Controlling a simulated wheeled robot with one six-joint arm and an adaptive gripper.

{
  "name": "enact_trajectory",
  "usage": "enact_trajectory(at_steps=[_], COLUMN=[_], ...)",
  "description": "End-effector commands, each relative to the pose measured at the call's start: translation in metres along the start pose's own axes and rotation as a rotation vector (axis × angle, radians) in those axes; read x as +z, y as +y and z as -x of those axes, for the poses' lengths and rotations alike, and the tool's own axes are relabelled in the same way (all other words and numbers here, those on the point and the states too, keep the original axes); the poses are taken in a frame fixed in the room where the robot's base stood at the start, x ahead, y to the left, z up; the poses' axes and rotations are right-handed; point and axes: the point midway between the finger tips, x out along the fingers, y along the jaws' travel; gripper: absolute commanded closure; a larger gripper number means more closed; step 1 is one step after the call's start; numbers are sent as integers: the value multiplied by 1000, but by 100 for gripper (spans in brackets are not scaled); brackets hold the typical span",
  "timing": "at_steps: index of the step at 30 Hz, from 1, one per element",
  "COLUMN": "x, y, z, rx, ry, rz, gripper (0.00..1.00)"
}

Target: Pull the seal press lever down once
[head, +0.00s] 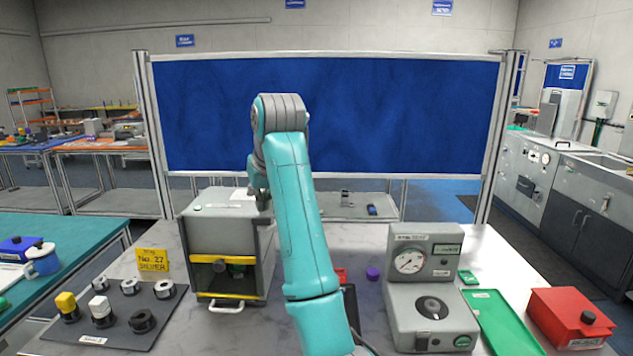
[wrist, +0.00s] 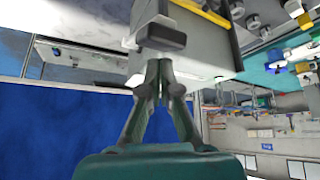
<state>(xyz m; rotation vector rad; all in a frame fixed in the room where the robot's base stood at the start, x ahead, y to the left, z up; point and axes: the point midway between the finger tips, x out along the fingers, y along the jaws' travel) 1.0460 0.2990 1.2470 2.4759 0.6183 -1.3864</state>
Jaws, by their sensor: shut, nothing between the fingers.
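The grey box-shaped machine with a yellow-edged front (head: 205,232), which looks like the seal press, stands left of centre on the table. It also shows in the wrist view (wrist: 212,50), turned round. A dark grey block on a short arm (wrist: 160,38), which may be its lever, sticks out beside the machine in the wrist view. In the head view my arm hides that side. My gripper (wrist: 159,82) is shut and empty, its fingertips close to the block. I cannot tell whether they touch. In the head view my gripper (head: 262,197) is above the machine's right rear edge, partly hidden.
A grey gauge unit (head: 395,291), a green tray (head: 506,325) and a red box (head: 570,312) stand to the right. A dark board (head: 108,345) with several knobs and a yellow sign (head: 153,260) are at the left. A blue panel (head: 400,115) stands behind.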

Motion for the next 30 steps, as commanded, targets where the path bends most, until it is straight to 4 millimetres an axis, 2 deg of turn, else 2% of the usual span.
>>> enact_trajectory(at_steps=[14,30], x=[2,21], y=[0,0], z=[-2,-34], rx=[0,0], ry=[-1,-2], rz=[0,0], gripper=[100,100])
